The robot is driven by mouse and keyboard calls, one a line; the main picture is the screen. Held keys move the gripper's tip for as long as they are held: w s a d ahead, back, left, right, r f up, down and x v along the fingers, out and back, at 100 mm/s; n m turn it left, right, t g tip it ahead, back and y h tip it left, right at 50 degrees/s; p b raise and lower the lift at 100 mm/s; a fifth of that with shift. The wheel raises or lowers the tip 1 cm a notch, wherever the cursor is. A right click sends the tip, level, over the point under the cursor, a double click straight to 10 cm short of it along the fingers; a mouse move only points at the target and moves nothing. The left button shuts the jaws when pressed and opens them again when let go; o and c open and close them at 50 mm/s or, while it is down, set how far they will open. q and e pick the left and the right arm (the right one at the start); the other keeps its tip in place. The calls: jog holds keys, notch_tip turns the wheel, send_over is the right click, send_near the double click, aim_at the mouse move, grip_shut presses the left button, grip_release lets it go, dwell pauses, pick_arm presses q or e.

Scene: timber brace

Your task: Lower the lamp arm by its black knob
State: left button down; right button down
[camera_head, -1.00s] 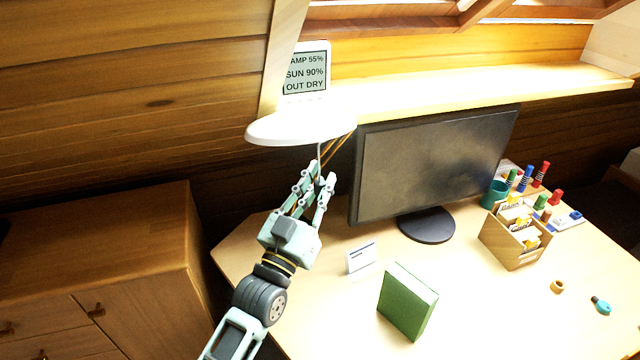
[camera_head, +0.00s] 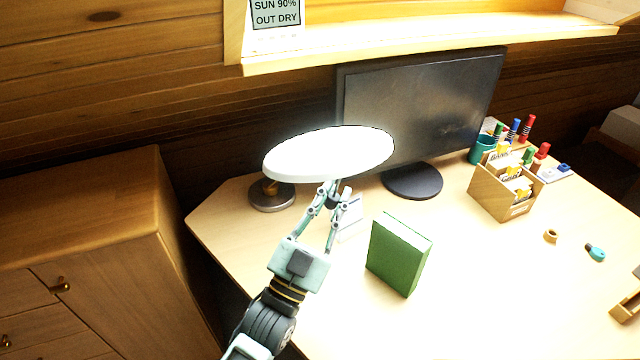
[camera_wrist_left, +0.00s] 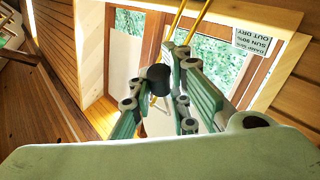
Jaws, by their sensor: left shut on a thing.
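The lamp's white oval head (camera_head: 330,152) hangs over the back left of the desk, in front of the monitor's left part. Its round base (camera_head: 271,194) stands on the desk behind it. My left gripper (camera_head: 334,194) is just below the head, its fingers pointing up. In the left wrist view the black knob (camera_wrist_left: 159,77) sits between the fingers, which are shut on it. Two brass rods of the lamp arm (camera_wrist_left: 184,22) run upward beyond it. In the head view the fingers and lamp head mostly hide the knob and arm. My right gripper is not in view.
A green book (camera_head: 397,257) stands right of my left gripper, and a small white card (camera_head: 350,217) is just behind it. The monitor (camera_head: 425,110) is behind. A wooden file box (camera_head: 503,192) stands at the right.

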pick_arm(q)
notch_tip(320, 180, down, 6)
jog(key=s+d+m+h+b, duration=0.1)
jog(key=s+m+b, duration=0.1)
jog(key=s+b, duration=0.1)
jog(key=shift+d+m+g+h+b, duration=0.3)
jog(key=shift+d+g+b, duration=0.05)
jog(key=shift+d+g, duration=0.05)
jog(key=shift+f, duration=0.1)
jog(key=c, duration=2)
grip_release()
jog(key=o, duration=0.3)
jog(key=shift+d, duration=0.15)
jog(key=shift+o, duration=0.2)
jog(key=v, duration=1.2)
jog(key=shift+w, duration=0.1)
